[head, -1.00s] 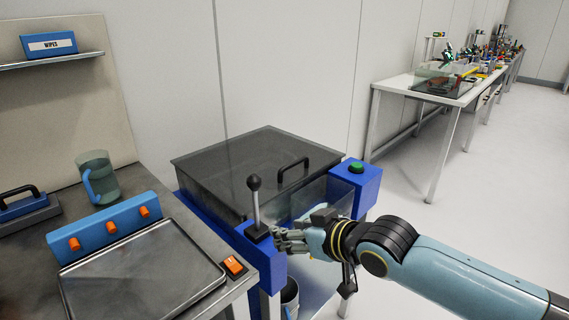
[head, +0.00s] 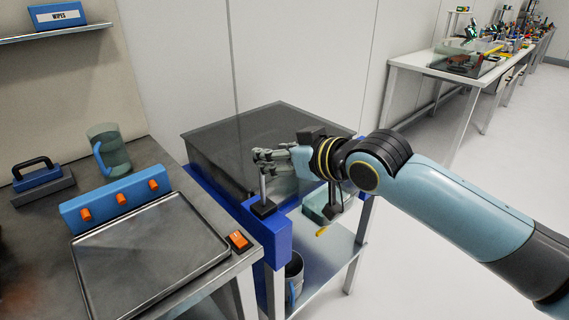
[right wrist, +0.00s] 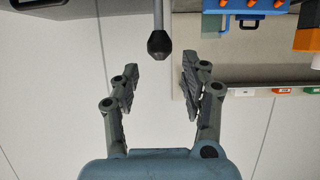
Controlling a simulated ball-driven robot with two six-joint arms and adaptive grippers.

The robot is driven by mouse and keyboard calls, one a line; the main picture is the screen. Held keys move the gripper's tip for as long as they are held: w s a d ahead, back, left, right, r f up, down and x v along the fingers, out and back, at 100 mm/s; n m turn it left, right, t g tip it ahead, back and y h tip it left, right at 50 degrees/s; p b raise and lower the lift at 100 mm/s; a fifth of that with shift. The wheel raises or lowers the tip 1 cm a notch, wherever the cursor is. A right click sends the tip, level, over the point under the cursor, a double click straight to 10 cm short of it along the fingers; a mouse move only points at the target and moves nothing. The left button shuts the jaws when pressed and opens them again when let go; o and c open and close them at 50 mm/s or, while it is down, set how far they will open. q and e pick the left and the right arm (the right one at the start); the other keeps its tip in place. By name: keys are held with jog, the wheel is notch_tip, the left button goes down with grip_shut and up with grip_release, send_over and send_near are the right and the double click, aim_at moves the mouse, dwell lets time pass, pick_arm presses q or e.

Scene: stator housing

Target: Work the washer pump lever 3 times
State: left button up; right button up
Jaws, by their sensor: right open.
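The pump lever (head: 263,188) stands upright on the blue corner block of the washer (head: 225,140). Its upper end is hidden behind my gripper in the head view. My right gripper (head: 262,158) is at the height of the lever's top. In the right wrist view the lever's black knob (right wrist: 158,44) shows at the top middle, just beyond the open fingertips of my right gripper (right wrist: 160,64). The fingers stand on either side of the knob's line, apart from it. My left gripper does not show.
A steel bench with a tray (head: 150,262), a blue panel with orange knobs (head: 122,200) and an orange switch (head: 239,241) stands at left. A mug (head: 292,285) sits on the shelf below the washer. Open floor lies to the right.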

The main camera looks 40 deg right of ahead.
aim_at(262, 181)
jog(key=shift+b+x, duration=2)
jog(key=shift+x, duration=0.15)
jog(key=shift+s+r, duration=0.1)
jog(key=shift+p, duration=0.4)
jog(key=shift+w, duration=0.2)
jog(key=shift+c, duration=0.3)
